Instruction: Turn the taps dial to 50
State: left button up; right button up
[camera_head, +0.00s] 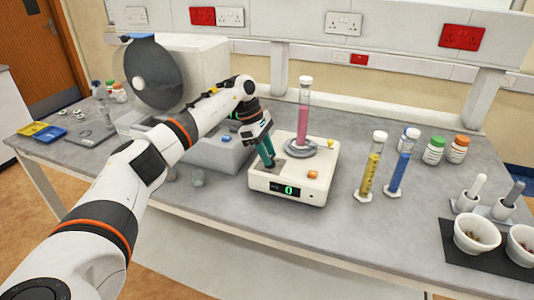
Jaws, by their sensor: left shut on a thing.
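A white tapping tester (258,183) stands on the grey bench, with a green "0" on its front display (282,188). A measuring cylinder (303,115) with pink contents stands upright on its round grey platform. An orange button (313,174) sits at the tester's front right and a small yellow part (330,143) at its back right. My left gripper (269,159) has teal fingers and points down at the tester's top left, beside a dark patch. It is shut on what looks like the taps dial, which the fingers hide. My right gripper is out of view.
A yellow cylinder (371,168) and a blue cylinder (400,168) stand right of the tester, with capped jars (433,151) behind. Mortars (477,237) stand on a dark mat at the right. A large machine (190,70) stands behind my left arm. Bench is clear in front.

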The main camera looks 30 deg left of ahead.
pick_arm(q)
jog(key=m+g, duration=0.1)
jog(key=m, duration=0.3)
jog(key=shift+w+r+m+g, duration=0.1)
jog(key=shift+w+m+g, duration=0.1)
jog(key=shift+m+g, duration=0.2)
jog(key=shift+b, duration=0.3)
jog(key=o, duration=1)
jog(key=p+v, duration=0.5)
jog(key=v, duration=0.7)
jog(key=shift+w, duration=0.15)
